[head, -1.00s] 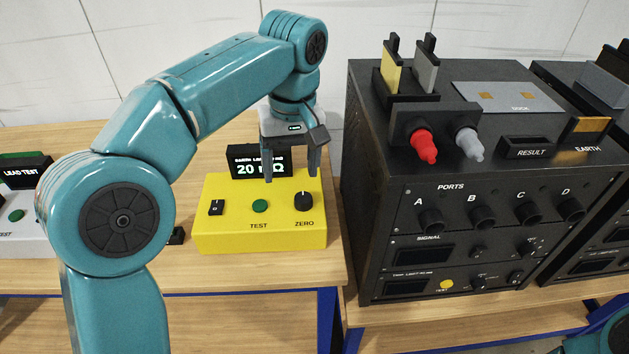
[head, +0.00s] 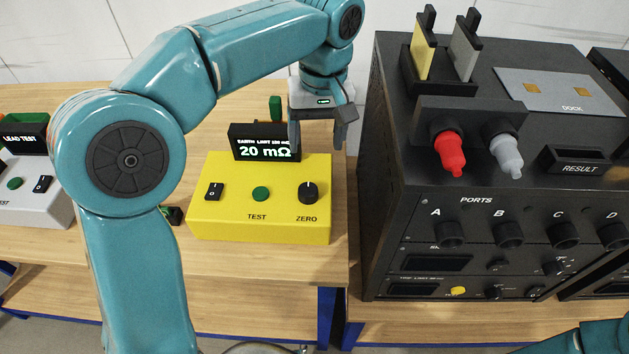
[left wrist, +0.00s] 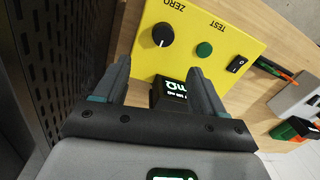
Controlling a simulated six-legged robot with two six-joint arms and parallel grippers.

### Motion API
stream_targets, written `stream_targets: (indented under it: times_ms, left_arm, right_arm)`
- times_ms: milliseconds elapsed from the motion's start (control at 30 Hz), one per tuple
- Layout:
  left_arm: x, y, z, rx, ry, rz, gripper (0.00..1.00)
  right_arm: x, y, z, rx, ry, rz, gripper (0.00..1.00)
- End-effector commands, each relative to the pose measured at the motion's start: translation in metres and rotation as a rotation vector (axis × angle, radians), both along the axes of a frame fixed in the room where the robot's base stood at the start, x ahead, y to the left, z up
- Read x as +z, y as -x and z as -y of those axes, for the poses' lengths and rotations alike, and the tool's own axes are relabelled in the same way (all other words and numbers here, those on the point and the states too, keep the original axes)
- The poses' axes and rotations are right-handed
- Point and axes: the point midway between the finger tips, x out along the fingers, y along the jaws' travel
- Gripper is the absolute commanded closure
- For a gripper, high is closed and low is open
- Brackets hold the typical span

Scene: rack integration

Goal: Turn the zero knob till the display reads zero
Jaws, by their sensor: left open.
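The yellow tester box (head: 232,225) stands on the wooden bench. Its black zero knob (head: 308,192) is on the right of the top face, with a white mark pointing toward the back. The black display (head: 262,143) behind it reads 20 mΩ. My left gripper (head: 316,146) is open and empty, above and behind the zero knob, apart from it. In the left wrist view the yellow box (left wrist: 216,62) and the zero knob (left wrist: 163,35) lie beyond the open fingers (left wrist: 160,88). My right gripper is not seen.
The black rack unit (head: 400,150) with ports and red and grey plugs stands close on the right. A green test button (head: 261,194) and a black switch (head: 214,191) sit left of the knob. A grey lead tester (head: 38,190) stands at far left.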

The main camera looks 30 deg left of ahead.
Motion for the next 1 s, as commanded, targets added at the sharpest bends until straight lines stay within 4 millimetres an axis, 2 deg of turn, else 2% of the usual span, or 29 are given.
stream_targets:
  times_ms: [33,300,500,700,967,1000]
  left_arm:
    - [-0.014,0.002,-0.001,0.0,-0.001,-0.004,0.3]
    - [-0.078,0.005,-0.004,0.0,-0.001,-0.004,0.3]
    - [-0.113,0.005,-0.005,0.0,0.0,-0.003,0.3]
    - [-0.127,0.004,-0.006,0.0,-0.001,-0.001,0.3]
    - [-0.129,0.003,-0.006,0.0,-0.001,0.001,0.3]
    - [-0.129,0.003,-0.006,0.0,-0.001,0.001,0.4]
  right_arm:
    - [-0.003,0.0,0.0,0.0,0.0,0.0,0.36]
    - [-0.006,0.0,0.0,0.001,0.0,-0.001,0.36]
    - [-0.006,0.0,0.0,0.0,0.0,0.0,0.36]
    - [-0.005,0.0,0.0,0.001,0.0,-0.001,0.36]
    - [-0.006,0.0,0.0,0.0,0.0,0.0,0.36]
    - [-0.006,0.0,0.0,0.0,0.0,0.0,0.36]
